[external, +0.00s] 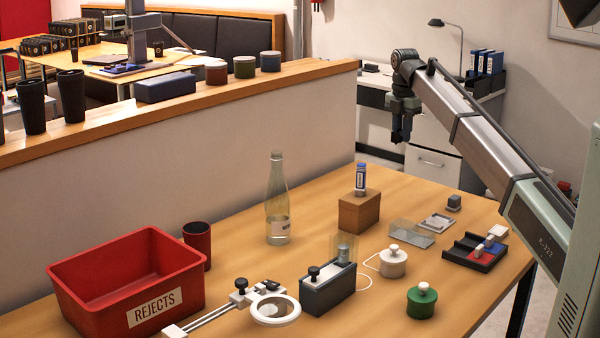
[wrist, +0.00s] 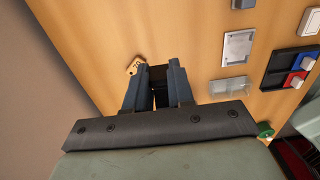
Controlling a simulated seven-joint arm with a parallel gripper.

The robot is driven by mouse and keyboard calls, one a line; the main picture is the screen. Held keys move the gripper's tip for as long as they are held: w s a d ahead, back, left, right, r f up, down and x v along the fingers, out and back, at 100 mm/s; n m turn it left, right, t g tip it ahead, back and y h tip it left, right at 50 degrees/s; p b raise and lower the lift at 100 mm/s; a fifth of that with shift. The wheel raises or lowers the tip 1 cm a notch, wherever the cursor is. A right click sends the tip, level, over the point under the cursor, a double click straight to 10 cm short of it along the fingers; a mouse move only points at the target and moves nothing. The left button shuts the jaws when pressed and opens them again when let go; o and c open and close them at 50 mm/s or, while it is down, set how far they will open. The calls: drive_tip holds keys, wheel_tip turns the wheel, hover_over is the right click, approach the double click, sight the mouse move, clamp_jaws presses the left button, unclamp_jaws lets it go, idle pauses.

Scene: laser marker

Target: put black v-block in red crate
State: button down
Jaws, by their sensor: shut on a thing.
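My gripper (external: 400,136) is raised high at the upper right, well above the table's back edge. In the wrist view my gripper (wrist: 157,72) has its fingers close together around a small dark block (wrist: 157,76), which looks like the black v-block. Most of the block is hidden between the fingers, and its groove does not show. The red crate (external: 168,311), labelled REJECTS, stands at the table's front left, far from my gripper. Its visible inside looks empty.
A glass bottle (external: 278,205), a red cup (external: 197,245), a wooden block (external: 359,212) and a grey fixture (external: 328,292) stand between gripper and crate. A ring magnifier (external: 274,309) lies right of the crate. A divided tray (external: 474,251) is at right. A partition wall (external: 200,150) runs behind.

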sight(128, 288)
wheel_tip(128, 288, up, 5)
drive_tip(key=shift+w+r, duration=0.1)
drive_tip(key=shift+r, duration=0.1)
drive_tip(key=s+a+n, duration=0.2)
drive_tip(key=s+a, duration=0.5)
drive_tip(key=a, duration=0.7)
drive_tip(key=s+a+n, duration=0.1)
drive_tip(key=s+a, duration=0.6)
drive_tip(key=a, duration=0.6)
drive_tip(key=s+a+n, duration=0.2)
drive_tip(key=s+a, duration=0.4)
drive_tip(key=a, duration=0.8)
drive_tip(key=s+a+n, duration=0.2)
drive_tip(key=s+a, duration=0.9)
drive_tip(key=s, duration=0.4)
drive_tip(key=s+a+n, duration=0.2)
drive_tip(key=s+a, duration=0.9)
drive_tip(key=s, duration=0.5)
drive_tip(key=shift+w+a+f, duration=0.1)
drive_tip(key=shift+w+f, duration=0.05)
drive_tip(key=shift+f, duration=5.25)
drive_tip(key=shift+w+a+f, duration=0.1)
drive_tip(key=shift+w+f, duration=0.05)
drive_tip(key=shift+f, duration=5.2)
drive_tip(key=shift+f, duration=0.1)
